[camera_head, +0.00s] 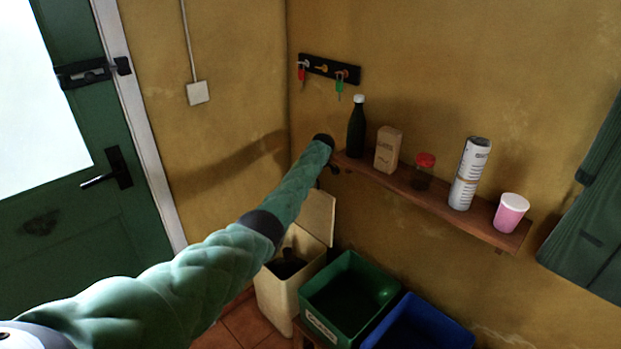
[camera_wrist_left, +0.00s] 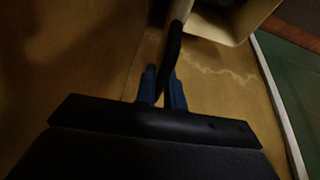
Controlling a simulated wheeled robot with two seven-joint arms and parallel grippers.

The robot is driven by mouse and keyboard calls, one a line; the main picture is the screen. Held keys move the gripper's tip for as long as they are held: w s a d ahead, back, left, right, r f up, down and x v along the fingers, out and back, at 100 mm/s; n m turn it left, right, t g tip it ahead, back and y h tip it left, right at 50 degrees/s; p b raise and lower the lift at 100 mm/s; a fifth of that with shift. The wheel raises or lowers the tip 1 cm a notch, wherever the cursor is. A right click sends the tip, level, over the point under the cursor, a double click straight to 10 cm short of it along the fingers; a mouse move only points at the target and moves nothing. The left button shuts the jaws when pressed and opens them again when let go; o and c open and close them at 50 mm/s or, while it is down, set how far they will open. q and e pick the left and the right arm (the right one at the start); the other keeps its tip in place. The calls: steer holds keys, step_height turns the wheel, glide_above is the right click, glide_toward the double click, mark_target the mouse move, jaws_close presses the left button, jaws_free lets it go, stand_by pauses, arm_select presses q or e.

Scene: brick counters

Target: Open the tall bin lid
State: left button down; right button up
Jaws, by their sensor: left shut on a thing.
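The tall bin (camera_head: 277,297) is cream and stands on the floor in the corner. Its lid (camera_head: 317,217) is raised at a steep angle toward the wall, and the dark opening shows. My left arm reaches across to the space above the bin. Its gripper is mostly hidden behind the wrist in the head view. In the left wrist view, the blue fingers of my left gripper (camera_wrist_left: 164,88) are shut on a dark, narrow piece (camera_wrist_left: 172,55), seemingly the lid's handle. Part of the cream bin (camera_wrist_left: 228,18) shows beyond it. My right gripper is out of view.
A green bin (camera_head: 347,297) and a blue bin (camera_head: 420,328) stand right of the tall bin. A key rack (camera_head: 330,69) hangs above. A green door (camera_head: 80,215) is at left.

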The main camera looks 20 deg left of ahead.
arm_select(q)
steer(key=c, duration=1.5)
jaws_free()
